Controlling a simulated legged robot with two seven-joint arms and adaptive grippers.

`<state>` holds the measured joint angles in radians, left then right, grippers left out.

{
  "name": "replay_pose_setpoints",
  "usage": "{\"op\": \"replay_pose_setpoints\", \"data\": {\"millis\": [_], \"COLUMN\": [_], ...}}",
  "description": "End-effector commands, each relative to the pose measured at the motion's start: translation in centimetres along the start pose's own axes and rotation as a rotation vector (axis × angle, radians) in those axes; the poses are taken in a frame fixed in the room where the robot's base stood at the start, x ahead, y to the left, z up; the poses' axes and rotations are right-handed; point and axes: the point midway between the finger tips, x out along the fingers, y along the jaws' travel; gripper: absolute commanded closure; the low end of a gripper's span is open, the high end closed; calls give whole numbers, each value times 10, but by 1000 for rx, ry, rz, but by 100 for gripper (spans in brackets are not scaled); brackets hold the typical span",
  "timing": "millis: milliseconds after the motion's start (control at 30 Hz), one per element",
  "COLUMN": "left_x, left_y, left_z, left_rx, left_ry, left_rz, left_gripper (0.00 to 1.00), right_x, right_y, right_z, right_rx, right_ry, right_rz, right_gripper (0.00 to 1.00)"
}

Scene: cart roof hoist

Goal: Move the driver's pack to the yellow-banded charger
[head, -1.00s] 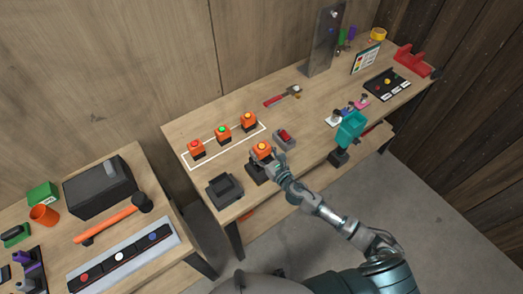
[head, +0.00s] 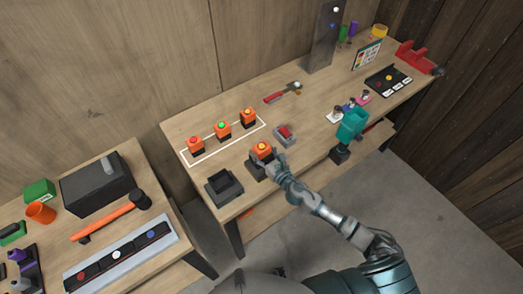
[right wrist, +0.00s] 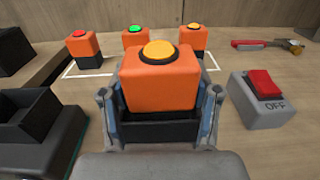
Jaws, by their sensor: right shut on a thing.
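My right gripper (head: 273,163) is shut on an orange pack (head: 262,151) with a round yellow top and a dark lower part. In the right wrist view, the pack (right wrist: 160,83) stands upright between the two fingers. A dark block shows under it in the head view, but I cannot tell whether the pack rests in it. An empty black dock (head: 223,187) stands left of the pack, and its open socket shows in the right wrist view (right wrist: 35,125). The teal driver (head: 352,124) stands at the bench's front edge. I cannot make out a yellow band on any charger.
Orange packs with red (head: 196,146), green (head: 222,131) and amber (head: 248,118) tops stand in a white outline behind. A grey switch box (head: 285,134) marked OFF is close to the right of the held pack. A hammer (head: 284,92) lies farther back.

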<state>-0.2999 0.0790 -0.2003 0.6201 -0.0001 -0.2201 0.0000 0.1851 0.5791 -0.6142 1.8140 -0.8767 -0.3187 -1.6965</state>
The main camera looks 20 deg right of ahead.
Motion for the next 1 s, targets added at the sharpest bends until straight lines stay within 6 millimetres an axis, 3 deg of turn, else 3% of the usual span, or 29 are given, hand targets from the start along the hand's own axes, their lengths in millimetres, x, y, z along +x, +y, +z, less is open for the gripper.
{"op": "replay_pose_setpoints", "data": {"millis": [33, 133, 167, 567, 1000], "left_x": [1, 0, 0, 0, 0], "left_y": [0, 0, 0, -3, -1], "left_z": [0, 0, 0, 2, 0], "left_rx": [0, 0, 0, 0, 0], "left_ry": [0, 0, 0, -2, 0], "left_rz": [0, 0, 0, -4, -1], "left_gripper": [100, 100, 100, 100, 100], "right_x": [0, 0, 0, -7, -95], "right_y": [0, 0, 0, -1, -1], "right_z": [0, 0, 0, -2, -3], "right_rx": [0, 0, 0, 0, 2], "right_ry": [-1, -1, -1, 3, 4], "right_rz": [-1, -1, -1, -1, -1], "right_gripper": [36, 11, 9, 9, 9]}}
